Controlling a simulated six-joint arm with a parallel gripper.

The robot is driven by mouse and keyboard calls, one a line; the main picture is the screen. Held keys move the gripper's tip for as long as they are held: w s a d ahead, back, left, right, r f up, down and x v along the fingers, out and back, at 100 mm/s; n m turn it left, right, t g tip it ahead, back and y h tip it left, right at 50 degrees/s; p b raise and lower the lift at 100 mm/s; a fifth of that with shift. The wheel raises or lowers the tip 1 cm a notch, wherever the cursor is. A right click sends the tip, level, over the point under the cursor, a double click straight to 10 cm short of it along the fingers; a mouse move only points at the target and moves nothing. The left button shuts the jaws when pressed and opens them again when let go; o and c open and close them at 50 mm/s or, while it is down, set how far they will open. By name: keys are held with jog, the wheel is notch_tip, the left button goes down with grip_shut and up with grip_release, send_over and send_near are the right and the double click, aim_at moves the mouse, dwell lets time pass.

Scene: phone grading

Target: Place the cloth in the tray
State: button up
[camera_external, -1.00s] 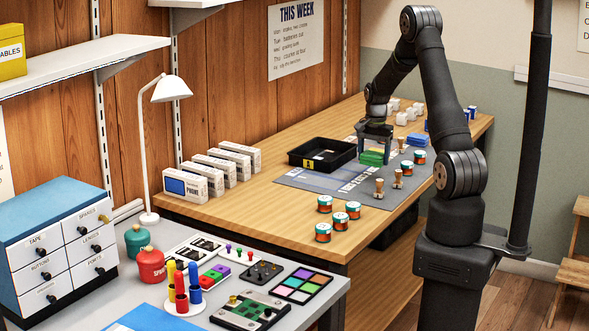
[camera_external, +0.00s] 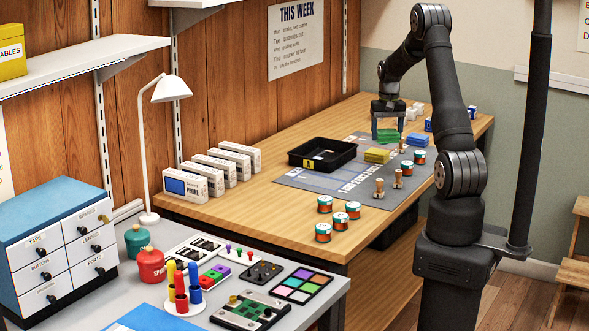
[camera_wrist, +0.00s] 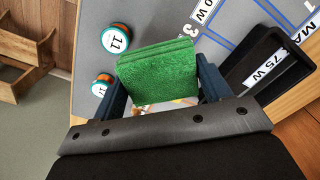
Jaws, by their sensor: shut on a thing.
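My gripper (camera_external: 388,139) is shut on a green folded cloth (camera_external: 388,135) and holds it above the grey mat (camera_external: 300,179). In the wrist view the green cloth (camera_wrist: 158,72) fills the space between my fingers (camera_wrist: 160,84). The black tray (camera_external: 322,153) stands on the wooden table, to the left of my gripper in the external view. It also shows at the right of the wrist view (camera_wrist: 243,60). A yellow cloth (camera_external: 377,156) lies on the mat just below and in front of the held cloth. A blue cloth (camera_external: 416,140) lies to its right.
Wooden stamps (camera_external: 398,178) and several round numbered tins (camera_external: 325,204) stand on the mat and table. White boxes (camera_external: 411,111) and blue boxes (camera_external: 472,112) are at the back. Phone boxes (camera_external: 239,159) line the left side. The table between phone boxes and tray is clear.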

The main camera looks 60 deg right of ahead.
jog(key=w+d+n, duration=0.1)
jog(key=w+n, duration=0.9)
jog(key=w+a+f, duration=0.1)
jog(key=w+f, duration=0.1)
jog(key=w, duration=0.1)
jog(key=w+a+f, duration=0.2)
jog(key=w, duration=0.2)
jog(key=w+a+f, duration=0.2)
jog(key=w+f, duration=0.1)
jog(key=shift+w, duration=0.2)
jog(key=shift+f, duration=2)
jog(key=shift+f, duration=0.1)
jog(key=o, duration=0.9)
jog(key=shift+o, duration=0.2)
notch_tip(320, 180, up, 12)
